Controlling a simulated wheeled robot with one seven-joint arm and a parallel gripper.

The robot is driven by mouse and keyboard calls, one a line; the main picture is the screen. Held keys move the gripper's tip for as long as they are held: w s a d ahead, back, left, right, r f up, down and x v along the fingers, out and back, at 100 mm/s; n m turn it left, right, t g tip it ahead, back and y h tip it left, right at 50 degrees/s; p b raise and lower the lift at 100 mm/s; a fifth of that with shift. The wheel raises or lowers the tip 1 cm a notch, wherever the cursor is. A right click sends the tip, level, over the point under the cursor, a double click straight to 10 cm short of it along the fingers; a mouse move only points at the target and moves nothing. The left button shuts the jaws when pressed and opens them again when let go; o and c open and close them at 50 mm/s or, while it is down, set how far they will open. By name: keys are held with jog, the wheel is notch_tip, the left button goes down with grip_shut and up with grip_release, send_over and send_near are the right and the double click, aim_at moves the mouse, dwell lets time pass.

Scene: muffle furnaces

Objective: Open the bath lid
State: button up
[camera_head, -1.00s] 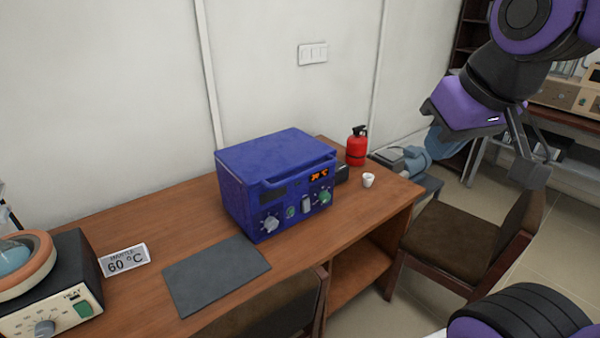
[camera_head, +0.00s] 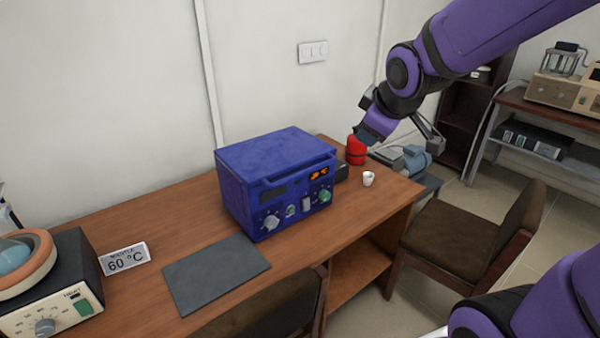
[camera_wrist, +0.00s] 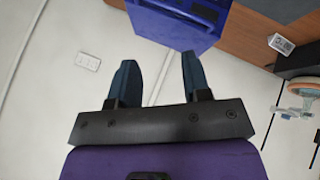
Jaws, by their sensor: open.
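The bath is a blue box (camera_head: 285,190) on the wooden desk, with a lit orange display, knobs on its front and a flat blue lid (camera_head: 275,152) that is shut. A bar-like handle runs along the lid's front edge. In the wrist view the blue bath (camera_wrist: 178,22) is at the top, beyond the fingertips. My gripper (camera_wrist: 158,62) is open and empty, with two dark teal fingers apart. In the head view my gripper (camera_head: 372,132) is above and right of the bath, in front of the red extinguisher, apart from the lid.
A dark mat (camera_head: 216,273), a 60 °C sign (camera_head: 124,258) and a heating device (camera_head: 55,290) are to the left. Chairs stand in front of the desk (camera_head: 165,215).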

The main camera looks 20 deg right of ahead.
jog(key=w+f+n+t+y, duration=0.2)
jog(key=w+f+n, duration=0.5)
jog(key=w+f, duration=0.4)
jog(key=n+t+y, duration=0.4)
jog(key=n+t, duration=0.1)
jog(key=n, duration=0.2)
send_near(305, 174)
jog(key=w, duration=0.2)
jog(key=x, duration=1.1)
jog(key=shift+s+a+f, duration=0.1)
jog(key=shift+a+f, duration=0.05)
jog(key=shift+a, duration=0.1)
jog(key=shift+s, duration=0.1)
grip_shut()
